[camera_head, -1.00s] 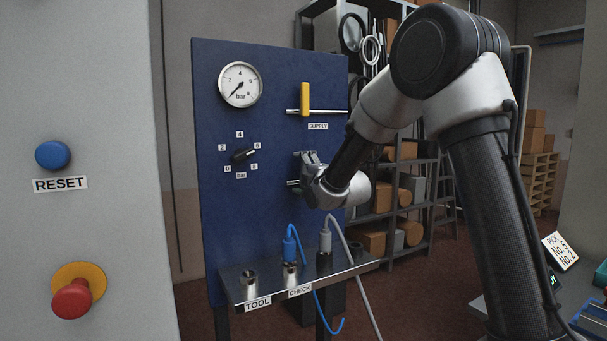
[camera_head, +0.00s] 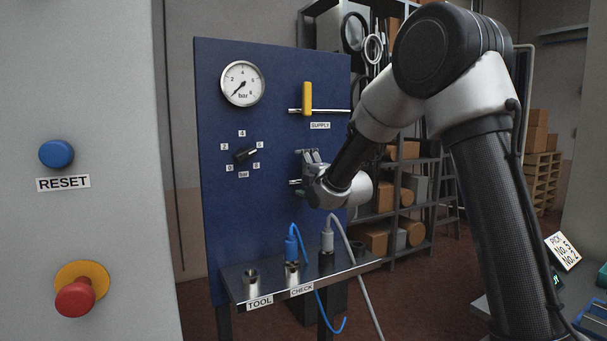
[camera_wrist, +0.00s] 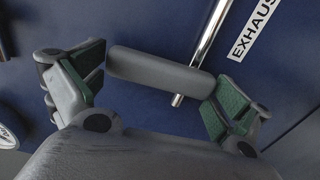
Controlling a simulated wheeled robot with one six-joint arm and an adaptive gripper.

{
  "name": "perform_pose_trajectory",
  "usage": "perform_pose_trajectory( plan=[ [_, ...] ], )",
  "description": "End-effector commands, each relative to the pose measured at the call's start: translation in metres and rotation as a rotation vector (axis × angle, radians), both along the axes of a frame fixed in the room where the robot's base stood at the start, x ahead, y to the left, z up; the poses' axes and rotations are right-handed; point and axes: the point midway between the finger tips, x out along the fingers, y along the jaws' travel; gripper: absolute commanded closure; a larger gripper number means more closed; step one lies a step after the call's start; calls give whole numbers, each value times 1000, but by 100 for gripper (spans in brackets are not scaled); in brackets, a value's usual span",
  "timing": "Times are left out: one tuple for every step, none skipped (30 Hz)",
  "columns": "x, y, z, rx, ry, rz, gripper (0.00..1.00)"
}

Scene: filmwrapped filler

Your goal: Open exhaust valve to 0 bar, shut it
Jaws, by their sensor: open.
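The exhaust valve shows in the wrist view as a grey lever handle (camera_wrist: 155,70) set crosswise to a bright pipe (camera_wrist: 203,42), beside an EXHAUST label (camera_wrist: 258,25) that is partly cut off. My gripper (camera_wrist: 157,82) is open, with one green-padded finger near each end of the handle. The right pad is very close to the handle; I cannot tell whether it touches. In the head view my gripper (camera_head: 311,158) is at the blue panel (camera_head: 225,210) and hides the valve. The pressure gauge (camera_head: 243,83) has its needle pointing lower left, near the zero end.
Above my gripper is the yellow SUPPLY handle (camera_head: 307,97), crosswise to its pipe. A black regulator knob (camera_head: 245,155) is at its left. Below, a metal shelf (camera_head: 275,290) holds blue and grey hose connectors. A red emergency button (camera_head: 75,298) is at lower left.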

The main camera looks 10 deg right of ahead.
Motion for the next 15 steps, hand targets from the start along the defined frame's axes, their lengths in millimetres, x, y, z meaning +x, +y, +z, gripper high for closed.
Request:
perform_pose_trajectory(
  plan=[
    [0, 0, 0, 0, 0, 0, 0],
    [-1, -1, 0, 0, 0, 0, 0],
    [-3, -1, 0, 1, 0, 0, 0],
    [-5, -2, 0, 1, 0, 0, 0],
    [-8, -3, 1, 1, -1, -1, 0],
    [-14, -5, 1, 2, -2, -1, 0],
    [-19, -7, 1, 1, -1, -1, 0],
    [-25, -8, 1, 1, -1, -1, 0],
    [-33, -11, 1, 1, -1, -1, 0],
    [-40, -13, 1, 1, 0, -1, 0],
    [-47, -16, 1, 1, -1, -1, 0],
    [-55, -19, 1, 1, -1, -1, 0],
    [-62, -21, 1, 0, 0, -1, 0],
    [-68, -23, 1, 0, 0, -1, 0],
    [-76, -25, 1, 0, -1, -1, 0]
  ],
)
